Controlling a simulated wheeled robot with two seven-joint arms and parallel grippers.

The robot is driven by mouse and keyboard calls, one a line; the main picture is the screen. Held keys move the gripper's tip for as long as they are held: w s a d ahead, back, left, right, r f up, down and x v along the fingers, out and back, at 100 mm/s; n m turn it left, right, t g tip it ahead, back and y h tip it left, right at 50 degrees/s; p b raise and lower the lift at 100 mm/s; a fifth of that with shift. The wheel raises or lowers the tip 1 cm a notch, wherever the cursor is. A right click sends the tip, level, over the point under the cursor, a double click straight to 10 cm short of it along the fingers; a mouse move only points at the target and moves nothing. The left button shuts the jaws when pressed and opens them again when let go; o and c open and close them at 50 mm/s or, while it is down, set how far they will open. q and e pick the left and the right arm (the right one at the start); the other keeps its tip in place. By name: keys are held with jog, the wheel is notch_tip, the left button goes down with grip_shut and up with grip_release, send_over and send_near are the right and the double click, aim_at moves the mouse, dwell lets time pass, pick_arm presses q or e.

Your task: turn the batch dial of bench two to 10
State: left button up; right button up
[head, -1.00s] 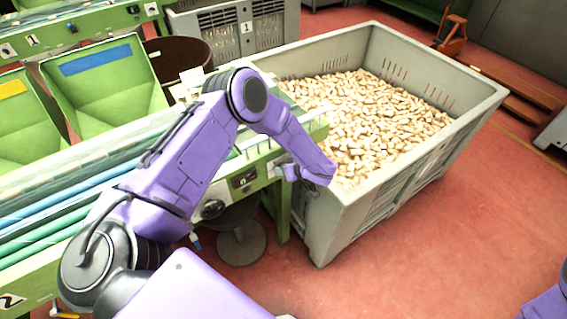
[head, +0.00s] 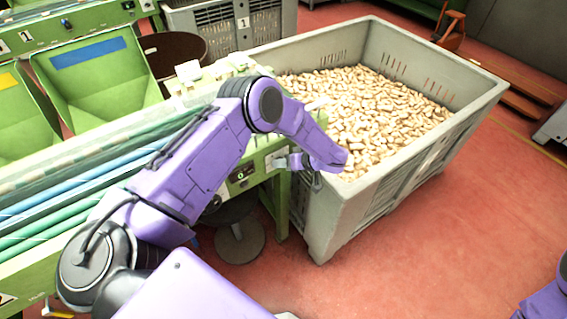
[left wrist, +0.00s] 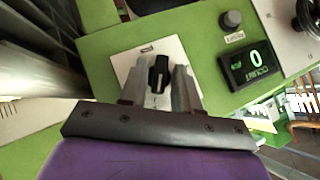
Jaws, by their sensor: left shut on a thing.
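The batch dial (left wrist: 159,72) is a black knob on a white plate, on the green end panel of the bench (left wrist: 100,60). In the left wrist view it stands between the two fingers of my left gripper (left wrist: 160,90), which is shut on it. The knob's scale is mostly hidden, so its setting cannot be read. A black counter display (left wrist: 250,65) beside it shows a green 0; it also shows in the head view (head: 241,175). In the head view my left gripper (head: 285,162) is at the bench end. My right gripper is out of view.
A large grey crate (head: 345,212) full of corks stands right beside the bench end, close to my left forearm. A small grey button (left wrist: 231,19) sits above the display. A round stool (head: 238,243) is under the bench. Red floor is free at the right.

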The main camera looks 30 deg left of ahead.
pick_arm(q)
jog(key=o, duration=0.7)
jog(key=shift+o, duration=0.2)
jog(key=b+v, duration=0.2)
jog(key=v, duration=0.8)
jog(key=shift+d+b, duration=0.2)
jog(key=shift+b, duration=0.15)
jog(key=shift+r, duration=0.15)
